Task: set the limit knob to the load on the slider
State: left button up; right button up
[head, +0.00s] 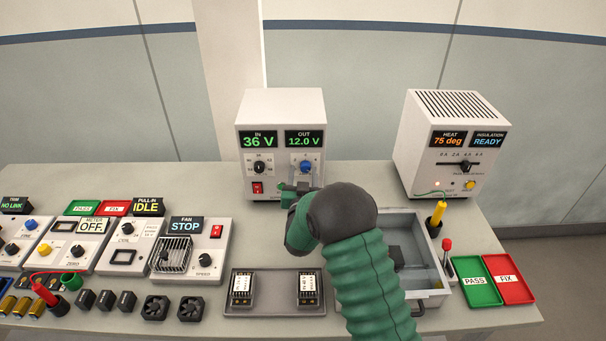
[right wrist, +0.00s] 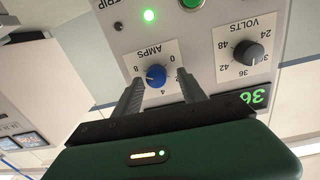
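The power supply (head: 281,108) shows 36 V in and 12.0 V out. Its blue AMPS knob (head: 305,167) is the limit knob, with a scale of 0, 4 and 8 in the right wrist view (right wrist: 156,75). I cannot tell exactly where its pointer sits. My right gripper (head: 301,188) is open at the panel, its fingers on either side of the blue knob, with small gaps showing. The load slider (head: 466,167) is on the heater box (head: 447,145), under an amp scale too small to read surely. My left gripper is out of view.
The black VOLTS knob (right wrist: 249,53) sits close beside the right finger. A green lamp (right wrist: 149,15) is lit beside the TRIP label. A grey tray (head: 430,292) lies under my right arm. Several test panels fill the left; PASS and FIX trays (head: 478,281) lie at right.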

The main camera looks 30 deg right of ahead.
jog(key=shift+s+d, duration=0.1)
jog(key=shift+d, duration=0.25)
jog(key=c, duration=0.5)
jog(key=shift+d, duration=0.1)
jog(key=c, duration=0.4)
grip_shut()
jog(key=shift+a, duration=0.2)
jog(key=shift+f, duration=0.1)
